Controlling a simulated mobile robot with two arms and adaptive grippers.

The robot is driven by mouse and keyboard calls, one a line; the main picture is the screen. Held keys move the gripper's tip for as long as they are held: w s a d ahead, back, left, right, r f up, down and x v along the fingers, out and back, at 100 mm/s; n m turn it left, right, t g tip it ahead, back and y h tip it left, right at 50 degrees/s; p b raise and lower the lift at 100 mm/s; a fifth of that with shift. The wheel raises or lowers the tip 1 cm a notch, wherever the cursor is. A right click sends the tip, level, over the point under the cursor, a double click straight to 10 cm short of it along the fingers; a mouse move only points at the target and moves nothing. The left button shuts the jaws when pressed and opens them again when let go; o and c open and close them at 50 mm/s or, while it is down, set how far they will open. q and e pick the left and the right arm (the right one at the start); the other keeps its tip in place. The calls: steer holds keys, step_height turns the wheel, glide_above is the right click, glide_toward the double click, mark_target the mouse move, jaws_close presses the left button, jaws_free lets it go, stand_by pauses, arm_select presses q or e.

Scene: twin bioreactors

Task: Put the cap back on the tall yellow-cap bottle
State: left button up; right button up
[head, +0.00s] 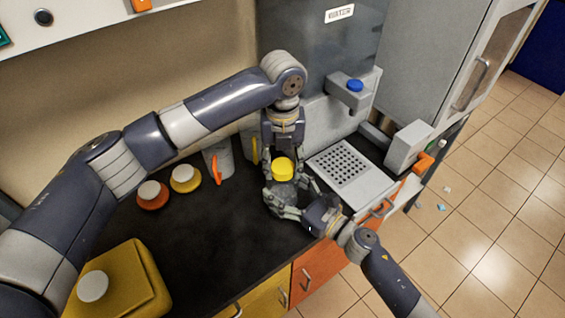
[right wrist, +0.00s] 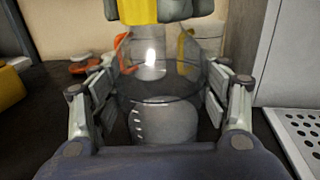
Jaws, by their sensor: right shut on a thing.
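The tall bottle (right wrist: 165,110) is clear with pale graduation marks and stands upright in the right wrist view; in the head view my arms largely hide it. My right gripper (head: 285,200) is shut on the bottle's body, one finger on each side. The yellow cap (head: 283,169) is at the bottle's top, under my left gripper (head: 282,158), which points down. In the right wrist view the cap (right wrist: 137,10) shows between the left gripper's grey fingers, one partly covering it. I cannot tell whether they press on it, or whether the cap is seated on the neck.
A perforated grey plate (head: 345,164) lies to the right. Clear pitchers with orange (head: 216,169) and yellow handles stand behind. The black counter (head: 205,245) is clear between.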

arm_select(q)
steer(key=o, duration=0.4)
step_height(320, 180, up, 12)
stand_by(0.5)
arm_select(e)
steer(key=o, duration=2.2)
steer(key=shift+c, duration=0.2)
